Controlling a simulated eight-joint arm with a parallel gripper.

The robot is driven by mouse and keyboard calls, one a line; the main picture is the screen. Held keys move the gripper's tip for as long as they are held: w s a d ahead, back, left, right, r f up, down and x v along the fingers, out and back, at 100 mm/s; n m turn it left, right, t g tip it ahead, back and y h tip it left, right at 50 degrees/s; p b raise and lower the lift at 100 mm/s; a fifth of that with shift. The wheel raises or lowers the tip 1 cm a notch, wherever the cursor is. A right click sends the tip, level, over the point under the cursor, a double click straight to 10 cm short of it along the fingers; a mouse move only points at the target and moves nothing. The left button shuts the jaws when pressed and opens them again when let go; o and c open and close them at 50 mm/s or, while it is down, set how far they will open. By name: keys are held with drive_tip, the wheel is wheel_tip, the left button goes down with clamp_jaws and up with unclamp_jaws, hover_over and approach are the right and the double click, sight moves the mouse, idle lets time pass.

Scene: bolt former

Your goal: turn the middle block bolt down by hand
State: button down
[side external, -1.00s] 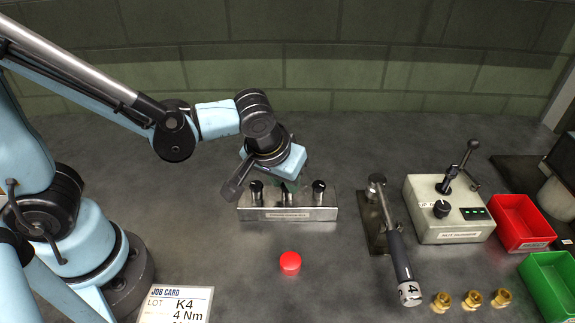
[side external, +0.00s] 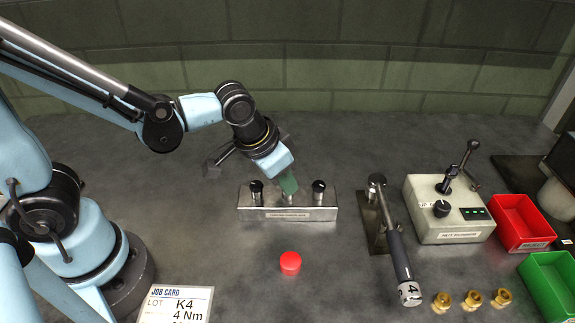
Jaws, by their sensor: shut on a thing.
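The metal block (side external: 288,213) stands in the middle of the bench with a label on its front face. A dark-headed bolt stands upright at its left end (side external: 256,189) and another at its right end (side external: 319,188). My gripper (side external: 289,187) reaches down from the upper left, tilted, and is shut on the middle block bolt (side external: 290,198). The green fingers hide the head of that bolt; only a little of its shank shows.
A torque wrench marked 4 (side external: 399,255) rests on a stand right of the block. Beyond are a control box (side external: 448,215) with a lever, a red bin (side external: 520,224), a green bin (side external: 553,285) and brass parts (side external: 472,299).

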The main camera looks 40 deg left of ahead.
drive_tip(key=m, duration=0.2)
drive_tip(key=m+h, duration=0.2)
drive_tip(key=m, duration=0.1)
drive_tip(key=shift+w+a+m+g, duration=0.15)
drive_tip(key=shift+a+m+g, duration=0.15)
drive_tip(key=shift+g, duration=0.1)
drive_tip(key=m, duration=0.2)
drive_tip(key=m+g+h, duration=0.1)
drive_tip(key=m, duration=0.1)
drive_tip(key=shift+w+a+m, duration=0.1)
drive_tip(key=shift+w+m, duration=0.1)
drive_tip(key=shift+m, duration=0.1)
drive_tip(key=m+g, duration=0.1)
drive_tip(key=m, duration=0.1)
drive_tip(key=m+g, duration=0.1)
drive_tip(key=m, duration=0.2)
drive_tip(key=shift+w+g+h, duration=0.2)
drive_tip(key=shift+g+h, duration=0.1)
drive_tip(key=m+g, duration=0.1)
drive_tip(key=m, duration=0.4)
drive_tip(key=shift+w+g, duration=0.2)
drive_tip(key=shift+g, duration=0.2)
drive_tip(key=shift+m, duration=0.3)
drive_tip(key=c, duration=0.9)
unclamp_jaws()
drive_tip(key=shift+r, duration=0.1)
